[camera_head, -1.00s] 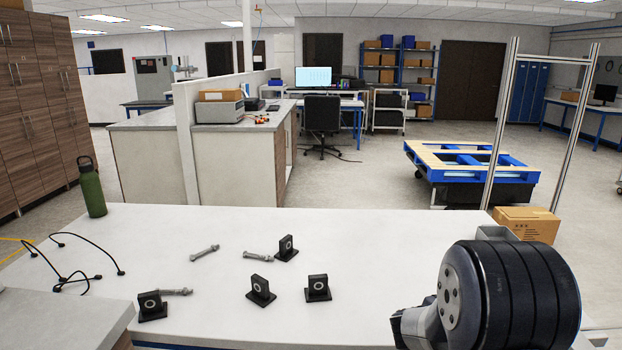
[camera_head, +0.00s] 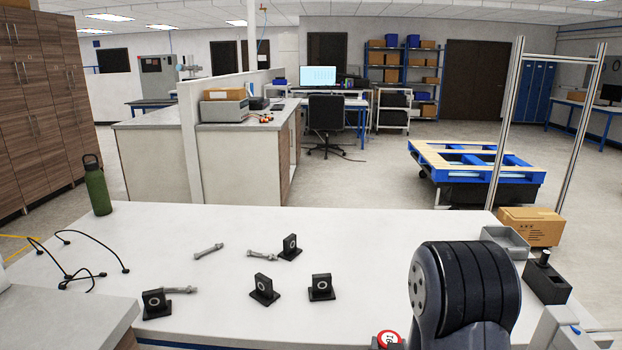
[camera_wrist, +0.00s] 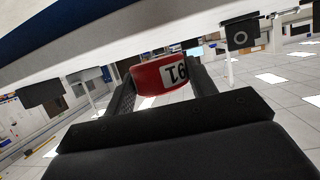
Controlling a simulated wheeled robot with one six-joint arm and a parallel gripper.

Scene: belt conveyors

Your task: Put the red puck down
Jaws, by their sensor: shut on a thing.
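The red puck (camera_wrist: 160,76) with a white number label is between the two dark fingers of my gripper (camera_wrist: 163,70) in the wrist view. My gripper is shut on it. In the head view the red puck (camera_head: 388,339) shows at the bottom edge, left of my dark arm joint, partly cut off by the frame. I cannot tell the puck's height over the table.
Several black upright brackets (camera_head: 321,287) and bolts (camera_head: 208,251) lie on the table. A grey bin (camera_head: 506,242) and a black block with a peg (camera_head: 546,281) stand at right. A green bottle (camera_head: 98,188) and black cables stand left.

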